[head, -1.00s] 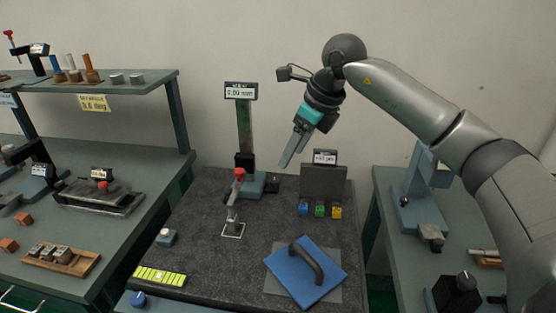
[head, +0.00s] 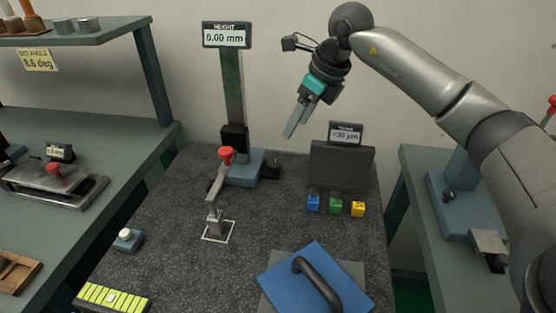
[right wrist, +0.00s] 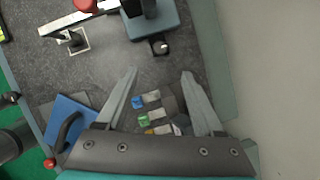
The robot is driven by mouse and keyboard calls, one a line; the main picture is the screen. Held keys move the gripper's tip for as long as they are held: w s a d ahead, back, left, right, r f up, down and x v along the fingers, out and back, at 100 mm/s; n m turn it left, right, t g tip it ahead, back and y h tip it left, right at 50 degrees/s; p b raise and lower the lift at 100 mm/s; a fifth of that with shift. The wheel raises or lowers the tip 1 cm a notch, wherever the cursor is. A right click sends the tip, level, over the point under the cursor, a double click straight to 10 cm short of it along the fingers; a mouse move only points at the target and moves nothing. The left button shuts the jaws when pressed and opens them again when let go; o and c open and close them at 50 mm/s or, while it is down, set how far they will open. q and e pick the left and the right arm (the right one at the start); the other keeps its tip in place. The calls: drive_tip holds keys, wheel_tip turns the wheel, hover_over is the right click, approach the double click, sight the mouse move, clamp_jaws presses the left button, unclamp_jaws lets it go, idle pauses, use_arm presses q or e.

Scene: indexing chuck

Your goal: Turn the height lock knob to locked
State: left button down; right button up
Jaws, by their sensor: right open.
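The height gauge has a display (head: 227,35) reading "HEIGHT 0.00 mm", a dark column (head: 234,85) and a blue-grey base (head: 243,168). A small black knob (head: 270,168) sits just right of this base. In the right wrist view the black knob (right wrist: 160,46) shows a pale pointer mark; I cannot read any lock label. My right gripper (head: 292,135) is open and empty, above and apart from the black knob. Its fingers (right wrist: 160,73) point toward the knob in the wrist view. My left gripper is out of view.
Blue, green and yellow buttons (head: 336,206) stand before a dark panel (head: 342,165) with a "+30 µm" display (head: 345,133). A blue plate with a black handle (head: 315,282) lies in front. Side benches (head: 70,130) flank the granite table (head: 170,225).

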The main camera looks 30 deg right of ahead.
sight(275, 163)
drive_tip(key=b+x, duration=0.2)
drive_tip(key=x, duration=1.1)
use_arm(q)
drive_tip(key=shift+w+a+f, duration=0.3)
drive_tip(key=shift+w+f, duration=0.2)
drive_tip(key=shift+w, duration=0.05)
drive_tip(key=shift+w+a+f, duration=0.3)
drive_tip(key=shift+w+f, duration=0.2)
use_arm(e)
drive_tip(key=shift+w+a+f, duration=0.1)
drive_tip(key=shift+f, duration=0.25)
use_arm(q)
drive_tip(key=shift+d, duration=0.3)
use_arm(e)
clamp_jaws()
